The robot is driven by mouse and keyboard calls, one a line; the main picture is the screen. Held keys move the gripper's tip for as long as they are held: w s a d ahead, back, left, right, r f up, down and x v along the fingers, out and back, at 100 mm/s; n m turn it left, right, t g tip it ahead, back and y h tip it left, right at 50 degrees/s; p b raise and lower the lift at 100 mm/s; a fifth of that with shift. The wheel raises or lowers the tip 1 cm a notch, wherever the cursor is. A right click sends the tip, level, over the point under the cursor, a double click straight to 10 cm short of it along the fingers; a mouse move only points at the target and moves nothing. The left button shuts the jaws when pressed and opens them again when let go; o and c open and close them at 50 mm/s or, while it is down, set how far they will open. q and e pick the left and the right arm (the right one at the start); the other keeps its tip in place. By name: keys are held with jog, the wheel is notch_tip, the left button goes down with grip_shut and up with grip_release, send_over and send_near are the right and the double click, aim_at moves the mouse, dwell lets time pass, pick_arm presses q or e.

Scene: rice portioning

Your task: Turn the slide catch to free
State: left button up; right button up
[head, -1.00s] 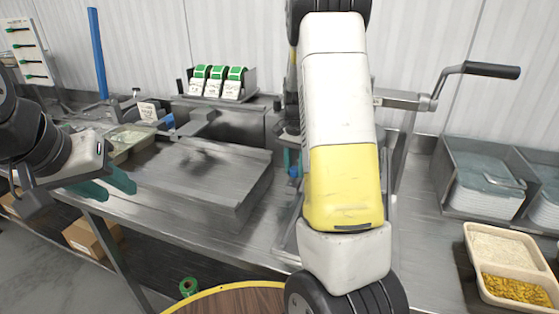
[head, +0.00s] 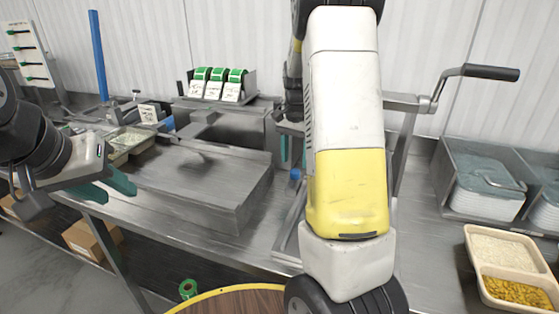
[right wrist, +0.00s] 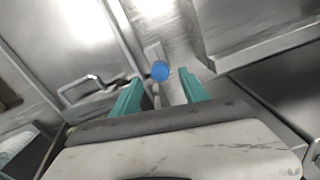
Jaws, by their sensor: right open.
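The slide catch shows as a small blue knob (head: 296,174) on the metal bench fixture, just left of my right arm in the head view. In the right wrist view the blue knob (right wrist: 160,71) sits on a short metal lever, just beyond and between the fingertips. My right gripper (right wrist: 160,92) is open with teal fingers on either side of the knob's line; I cannot tell whether they touch it. In the head view my right gripper (head: 293,150) is partly hidden behind the arm. My left gripper (head: 112,187) is open and empty at the left front bench edge.
A flat metal platform (head: 200,180) lies left of the knob. A crank handle (head: 490,71) juts out at the right. Bins of lids (head: 487,185) and a tray of rice and yellow food (head: 510,262) stand right. A label rack (head: 220,84) stands at the back.

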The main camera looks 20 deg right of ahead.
aim_at(295, 171)
jog(key=shift+r, duration=1.6)
